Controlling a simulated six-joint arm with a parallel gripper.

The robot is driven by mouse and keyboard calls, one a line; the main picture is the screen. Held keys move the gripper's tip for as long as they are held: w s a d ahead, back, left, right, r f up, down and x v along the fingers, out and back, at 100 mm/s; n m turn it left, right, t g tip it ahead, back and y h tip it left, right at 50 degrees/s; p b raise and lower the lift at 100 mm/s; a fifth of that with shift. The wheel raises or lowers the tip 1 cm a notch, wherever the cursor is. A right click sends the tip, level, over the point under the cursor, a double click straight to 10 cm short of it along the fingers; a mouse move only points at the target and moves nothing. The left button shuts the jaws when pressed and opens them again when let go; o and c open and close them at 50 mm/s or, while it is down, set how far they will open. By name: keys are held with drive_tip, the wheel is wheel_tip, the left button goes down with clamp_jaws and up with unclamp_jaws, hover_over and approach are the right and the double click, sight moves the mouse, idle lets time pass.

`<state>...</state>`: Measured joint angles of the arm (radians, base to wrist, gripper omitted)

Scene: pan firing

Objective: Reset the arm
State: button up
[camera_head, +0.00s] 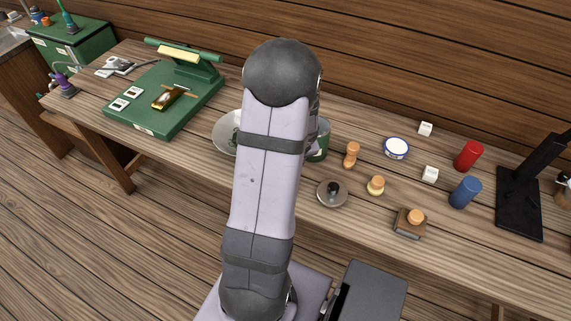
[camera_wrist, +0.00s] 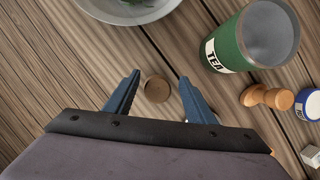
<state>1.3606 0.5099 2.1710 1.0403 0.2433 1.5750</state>
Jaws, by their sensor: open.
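In the wrist view my gripper (camera_wrist: 159,76) is open, with its two blue fingers spread apart over the wooden table (camera_wrist: 75,60). A small round brown piece (camera_wrist: 157,89) shows between the fingers; I cannot tell its height relative to them, and nothing is gripped. In the head view my grey and lilac arm stands in the middle of the picture and reaches over the table (camera_head: 465,225). It hides my gripper there and part of a grey dish (camera_head: 223,128) and a green cup (camera_head: 318,150).
The dish (camera_wrist: 120,12) and the upright-looking cup (camera_wrist: 233,45) lie ahead in the wrist view. A green press (camera_head: 160,110) stands left.

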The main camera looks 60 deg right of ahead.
drive_tip(key=shift+v, duration=1.05)
drive_tip(key=shift+w+d+r, duration=0.1)
drive_tip(key=shift+w+d+r+n+p, duration=0.15)
drive_tip(key=shift+w+r+n+p, duration=0.3)
drive_tip(key=shift+w+r, duration=0.2)
drive_tip(key=w+a+r+n+y, duration=0.2)
drive_tip(key=w+a+n, duration=0.5)
drive_tip(key=a+n, duration=0.35)
drive_tip(key=w+a+r+n+y, duration=0.2)
drive_tip(key=w+a+n, duration=0.5)
drive_tip(key=a+n, duration=0.4)
drive_tip(key=s+a+r+n+g, duration=0.1)
drive_tip(key=s+a+n, duration=0.2)
drive_tip(key=a+n, duration=0.6)
drive_tip(key=s+a+r+n+g, duration=0.1)
drive_tip(key=s+a+n, duration=0.3)
drive_tip(key=a+n, duration=0.5)
drive_tip(key=n+g, duration=0.1)
drive_tip(key=n, duration=0.3)
drive_tip(key=shift+a+n+h, duration=0.3)
drive_tip(key=shift+n+h, duration=0.1)
